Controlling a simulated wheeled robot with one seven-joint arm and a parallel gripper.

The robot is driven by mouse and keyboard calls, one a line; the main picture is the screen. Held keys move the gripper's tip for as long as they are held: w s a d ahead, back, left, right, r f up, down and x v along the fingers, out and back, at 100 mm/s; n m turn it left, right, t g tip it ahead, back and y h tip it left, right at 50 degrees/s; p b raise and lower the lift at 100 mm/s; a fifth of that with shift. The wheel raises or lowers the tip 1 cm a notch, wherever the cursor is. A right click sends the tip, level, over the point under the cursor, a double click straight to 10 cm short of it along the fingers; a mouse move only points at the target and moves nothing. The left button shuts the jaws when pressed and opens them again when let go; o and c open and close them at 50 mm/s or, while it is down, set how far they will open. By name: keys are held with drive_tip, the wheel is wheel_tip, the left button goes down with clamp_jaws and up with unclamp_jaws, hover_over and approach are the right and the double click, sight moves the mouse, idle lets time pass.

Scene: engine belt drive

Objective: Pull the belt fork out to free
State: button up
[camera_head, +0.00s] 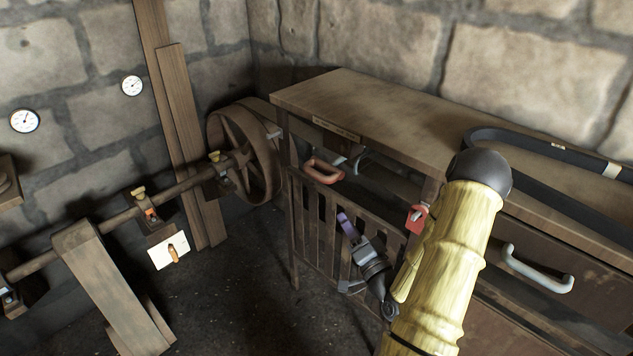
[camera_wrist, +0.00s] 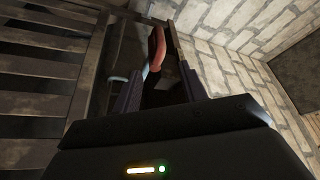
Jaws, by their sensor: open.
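A red-orange handle (camera_head: 322,170), which looks like the grip of the belt fork, sticks out at the left end of the wooden bench, above the slatted guard. Grey metal shows just behind it. In the wrist view the red handle (camera_wrist: 157,48) appears ahead, between and beyond the fingertips. My gripper (camera_head: 346,256) is in front of the slatted guard, below and to the right of the handle. In the wrist view my gripper (camera_wrist: 160,72) has its fingers apart with nothing held. How the fork meets the belt is hidden inside the bench.
A slatted guard (camera_head: 315,229) stands close to my gripper. A red padlock-like tag (camera_head: 417,217) is at its right. A spoked wheel (camera_head: 246,155) on a shaft stands left. A black belt (camera_head: 490,135) lies on the bench (camera_head: 375,108). A drawer has a grey handle (camera_head: 537,272).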

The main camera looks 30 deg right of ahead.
sight(316, 176)
drive_tip(key=shift+w, duration=0.2)
drive_tip(key=x, duration=1.7)
drive_tip(key=shift+w+r, duration=0.1)
clamp_jaws()
drive_tip(key=shift+a, duration=0.1)
